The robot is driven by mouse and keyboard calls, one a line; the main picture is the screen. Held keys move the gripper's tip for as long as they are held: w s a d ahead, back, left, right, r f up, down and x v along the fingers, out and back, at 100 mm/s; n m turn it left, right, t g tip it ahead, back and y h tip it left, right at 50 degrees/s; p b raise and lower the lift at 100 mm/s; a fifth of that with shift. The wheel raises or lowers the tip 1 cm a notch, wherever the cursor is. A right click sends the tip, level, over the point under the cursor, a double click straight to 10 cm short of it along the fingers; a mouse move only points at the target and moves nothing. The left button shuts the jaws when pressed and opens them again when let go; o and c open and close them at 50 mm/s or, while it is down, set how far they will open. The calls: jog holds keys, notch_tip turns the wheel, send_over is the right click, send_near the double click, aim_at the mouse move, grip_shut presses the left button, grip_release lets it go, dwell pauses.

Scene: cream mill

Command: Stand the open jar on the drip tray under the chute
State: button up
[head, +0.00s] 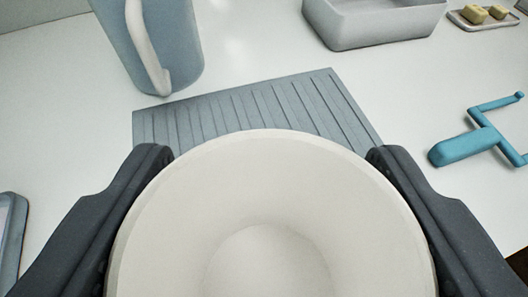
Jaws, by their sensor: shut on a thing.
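A round cream vessel with a wide open mouth, which I take to be the open jar (270,190), fills the lower middle of the head view. My gripper (270,152) is shut on it, with one dark finger on each side. I look down into it and its inside looks empty. Its lower part and underside are hidden. A blue-grey ribbed tray (235,105), which may be the drip tray, lies flat on the counter beyond the jar. The jar's rim covers the tray's near part in the picture. I cannot make out a chute.
A blue jug (185,40) with a pale handle stands behind the tray's left end. A grey tub (385,28) is at the back right, beside a small dish (485,22) with yellow blocks. A blue crank (465,147) lies at right. White counter (250,45) shows bare between jug and tub.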

jog(key=shift+f, duration=0.1)
jog(key=b, duration=0.3)
jog(key=shift+s+a+f, duration=0.1)
jog(key=shift+s+f, duration=0.1)
jog(key=shift+f, duration=0.15)
jog(key=s+b, duration=0.1)
jog(key=b, duration=0.3)
jog(key=shift+a+f+y, duration=0.15)
jog(key=shift+f+y, duration=0.25)
jog(key=b, duration=0.1)
jog(key=s+b, duration=0.1)
jog(key=b, duration=0.1)
jog(key=shift+s+f+n, duration=0.15)
jog(key=shift+f+n, duration=0.15)
jog(key=shift+f, duration=0.05)
jog(key=s+b, duration=0.1)
jog(key=b, duration=0.3)
jog(key=shift+s+f, duration=0.25)
jog(key=shift+s, duration=0.15)
jog(key=shift+w+d+r, duration=0.1)
jog(key=shift+w+d, duration=0.1)
jog(key=shift+w, duration=0.05)
jog(key=x, duration=1)
jog(key=r+x, duration=0.1)
jog(key=x, duration=0.5)
jog(key=shift+w+d, duration=0.35)
